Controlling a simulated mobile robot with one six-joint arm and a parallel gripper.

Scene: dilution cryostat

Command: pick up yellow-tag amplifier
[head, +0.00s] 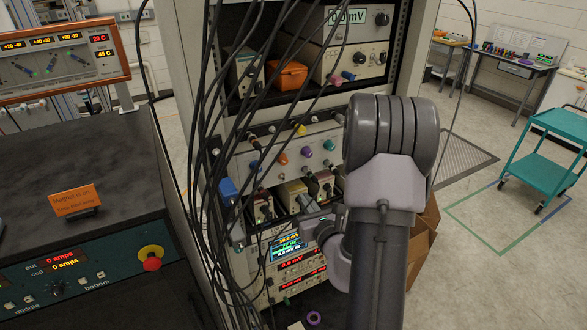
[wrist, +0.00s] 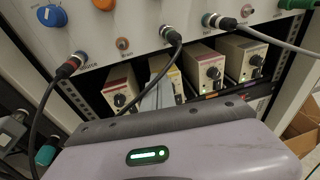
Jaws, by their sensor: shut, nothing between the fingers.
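The yellow-tag amplifier (wrist: 168,76) is a small cream box with a yellow strip on top and a black knob. It sits in the rack's shelf bay, between a red-marked amplifier (wrist: 121,90) and another cream one (wrist: 205,70). In the head view it seems to be the box with the yellowish top (head: 291,192), partly behind cables. My gripper (wrist: 150,100) is shut and empty, in front of the bay near the yellow-tag amplifier's lower left front. Its body hides the amplifier's lower part; whether the fingertips touch it I cannot tell.
Black cables (head: 205,130) hang down the rack's left front. A cable with a plug (wrist: 172,38) hangs from the panel just above the yellow-tag amplifier. More amplifiers (wrist: 245,58) stand close to its right. Open floor lies right of the rack, with a teal cart (head: 545,150) beyond.

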